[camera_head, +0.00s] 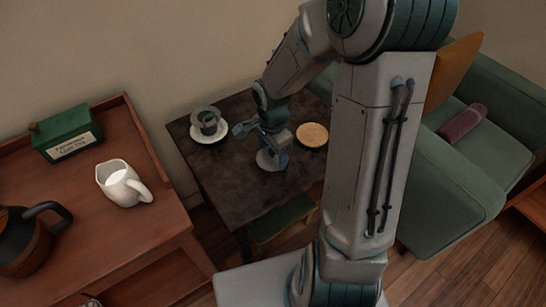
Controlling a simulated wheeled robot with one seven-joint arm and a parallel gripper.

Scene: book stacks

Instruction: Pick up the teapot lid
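My arm reaches over a dark low table (235,190). No teapot lid is clearly recognisable. A dark pot (30,240) with a black handle is cut off at the left edge.
A tan round item (312,134) lies right of my wrist on the table. The reddish wooden cabinet (150,225) at left bears a white pitcher (121,183) and a green box (67,132). A green sofa (440,200) stands at right. My arm hides part of the table.

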